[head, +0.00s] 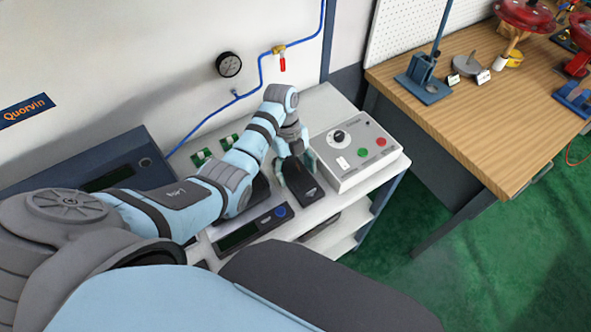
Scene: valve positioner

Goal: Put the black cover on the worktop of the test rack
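The black cover (308,191) is at the white worktop of the test rack (323,104), just left of the grey control box. It looks to be lying on the worktop or very close above it; contact is hard to see. My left gripper (296,170) points down over the cover's far end, with its light-blue fingers apart, one on each side of it. Whether the fingers press on the cover or stand clear is too small to tell. My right gripper is not in view.
The control box (356,151) with a knob and coloured buttons stands close right of the cover. A device with a dark display (240,236) is at the front left. Small green boards (203,157) lie behind my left arm. A wooden bench (480,120) stands to the right.

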